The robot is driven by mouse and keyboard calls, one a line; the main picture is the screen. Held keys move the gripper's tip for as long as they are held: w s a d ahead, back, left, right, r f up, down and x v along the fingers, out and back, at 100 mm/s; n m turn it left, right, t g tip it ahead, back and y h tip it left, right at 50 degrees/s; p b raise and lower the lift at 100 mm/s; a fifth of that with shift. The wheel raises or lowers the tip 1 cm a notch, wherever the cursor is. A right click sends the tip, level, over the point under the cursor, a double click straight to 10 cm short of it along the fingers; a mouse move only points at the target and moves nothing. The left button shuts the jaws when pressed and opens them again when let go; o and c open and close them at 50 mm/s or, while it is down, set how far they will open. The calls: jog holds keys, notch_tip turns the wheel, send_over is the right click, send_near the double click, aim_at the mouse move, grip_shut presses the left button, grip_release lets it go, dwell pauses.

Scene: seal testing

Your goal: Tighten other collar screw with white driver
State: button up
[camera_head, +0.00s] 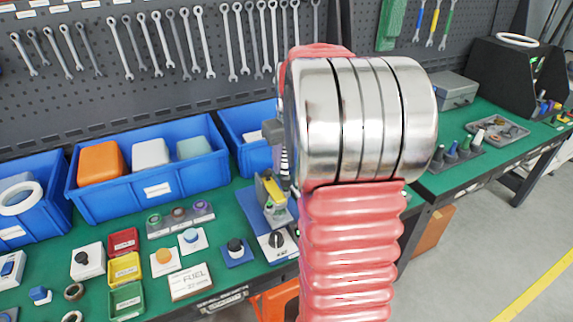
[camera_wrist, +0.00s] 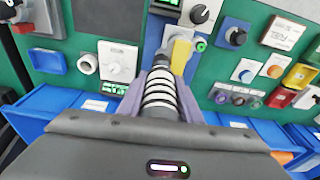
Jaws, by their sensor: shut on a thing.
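My gripper (camera_wrist: 163,78) points down at the bench, with purple fingers on both sides of a white cylinder with black bands (camera_wrist: 160,96). I take this banded piece for the white driver, but its tip is hidden. In the wrist view a yellow block (camera_wrist: 180,52) on a blue plate lies just beyond it. The yellow block (camera_head: 272,188) also shows in the head view, beside my large arm, which hides most of my gripper. I cannot make out the collar or its screws, nor whether the driver touches one.
Blue bins (camera_head: 150,172) stand along the back of the bench. Small switch and knob blocks (camera_head: 236,248) crowd the front. A rack with several upright tools (camera_head: 464,147), one white, stands to the right. Wrenches hang on the pegboard.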

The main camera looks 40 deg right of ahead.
jog(key=shift+r, duration=1.75)
